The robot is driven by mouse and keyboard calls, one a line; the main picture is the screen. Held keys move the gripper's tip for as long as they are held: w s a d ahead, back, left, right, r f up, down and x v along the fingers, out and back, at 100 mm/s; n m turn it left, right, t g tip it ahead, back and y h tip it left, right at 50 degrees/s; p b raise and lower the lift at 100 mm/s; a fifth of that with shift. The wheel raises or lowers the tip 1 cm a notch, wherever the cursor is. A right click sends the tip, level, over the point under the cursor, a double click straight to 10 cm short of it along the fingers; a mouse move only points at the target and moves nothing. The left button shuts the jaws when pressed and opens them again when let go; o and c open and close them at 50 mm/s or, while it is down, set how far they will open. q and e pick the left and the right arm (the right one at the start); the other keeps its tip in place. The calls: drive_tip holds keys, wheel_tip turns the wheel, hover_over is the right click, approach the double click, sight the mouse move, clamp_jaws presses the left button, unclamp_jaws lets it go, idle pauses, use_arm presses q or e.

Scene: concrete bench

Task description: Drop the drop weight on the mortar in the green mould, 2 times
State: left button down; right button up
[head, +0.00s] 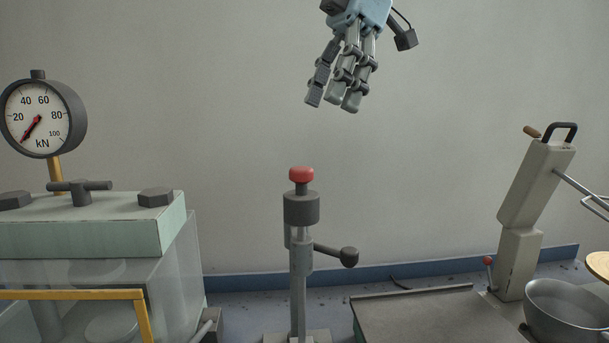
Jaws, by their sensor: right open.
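A stand with a dark grey cylinder (301,208), which looks like the drop weight, rises at the bottom middle of the head view. A red knob (301,174) tops it, and a side lever with a dark ball (348,257) sticks out to the right. My right gripper (340,103) is open and empty, fingers pointing down, well above the red knob and a little to its right, apart from it. I see no green mould or mortar; the stand's foot is cut off by the lower edge. My left gripper is out of view.
A pale green press (90,235) with a kN dial gauge (42,118) and yellow bar fills the left. A dark tray (430,315) lies right of the stand. A beige machine (535,195) and a metal bowl (565,310) stand at the right. The air around the gripper is clear.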

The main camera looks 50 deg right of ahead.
sight(303, 167)
drive_tip(key=x, duration=0.9)
drive_tip(key=shift+f+p, duration=0.3)
drive_tip(key=shift+f, duration=0.1)
drive_tip(key=shift+a, duration=0.1)
drive_tip(key=shift+c, duration=0.3)
clamp_jaws()
drive_tip(key=shift+w+r, duration=0.1)
drive_tip(key=shift+r, duration=0.05)
